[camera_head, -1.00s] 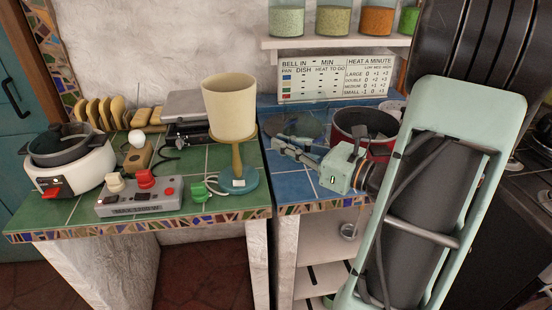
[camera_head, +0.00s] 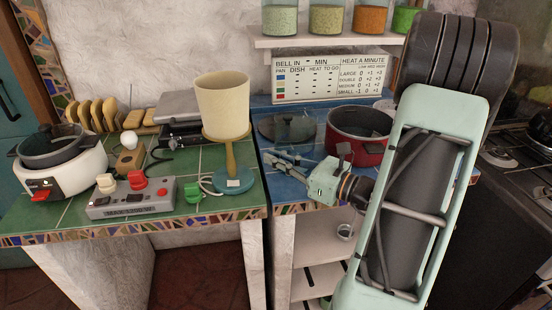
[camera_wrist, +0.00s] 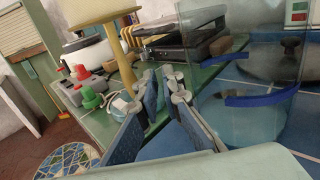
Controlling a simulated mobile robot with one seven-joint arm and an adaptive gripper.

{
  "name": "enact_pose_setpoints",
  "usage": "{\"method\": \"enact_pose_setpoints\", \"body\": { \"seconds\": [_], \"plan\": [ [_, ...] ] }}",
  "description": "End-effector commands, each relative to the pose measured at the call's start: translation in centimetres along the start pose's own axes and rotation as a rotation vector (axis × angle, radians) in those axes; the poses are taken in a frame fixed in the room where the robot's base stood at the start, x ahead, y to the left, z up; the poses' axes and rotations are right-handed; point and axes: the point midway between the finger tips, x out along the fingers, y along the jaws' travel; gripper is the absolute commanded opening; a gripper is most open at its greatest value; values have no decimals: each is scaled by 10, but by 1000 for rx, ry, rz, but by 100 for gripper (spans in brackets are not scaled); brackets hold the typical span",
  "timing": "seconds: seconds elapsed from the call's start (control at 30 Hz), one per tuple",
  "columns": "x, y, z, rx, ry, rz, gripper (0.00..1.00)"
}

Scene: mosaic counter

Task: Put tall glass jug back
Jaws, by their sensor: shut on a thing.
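The tall glass jug (camera_wrist: 238,118) is clear with blue bands and stands out on the right of the wrist view. It looks upright or nearly so, against the blue tiled counter (camera_wrist: 305,110). In the head view its clear glass is hard to make out. My gripper (camera_wrist: 163,88) has its blue-padded fingers close together, just left of the jug. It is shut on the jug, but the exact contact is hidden. In the head view my gripper (camera_head: 284,160) is low over the front of the blue counter. I cannot tell whether the jug's base touches the tiles.
A cream-shaded lamp (camera_head: 223,105) stands close to the left of my gripper. A red pot (camera_head: 359,138) and a glass lid (camera_head: 287,127) lie behind. A grey control box (camera_head: 132,197) is on the green counter. A shelf of jars (camera_head: 330,42) hangs above.

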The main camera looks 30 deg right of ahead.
Motion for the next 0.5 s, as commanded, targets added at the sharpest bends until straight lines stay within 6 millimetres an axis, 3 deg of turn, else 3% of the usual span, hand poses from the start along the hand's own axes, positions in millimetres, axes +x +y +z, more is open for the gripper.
{"method": "enact_pose_setpoints", "body": {
  "seconds": [0.2, 0.5],
  "plan": [
    [0, 0, -1, 0, 0, 0, 24],
    [0, 0, 2, 0, 0, 0, 24]
  ]
}}
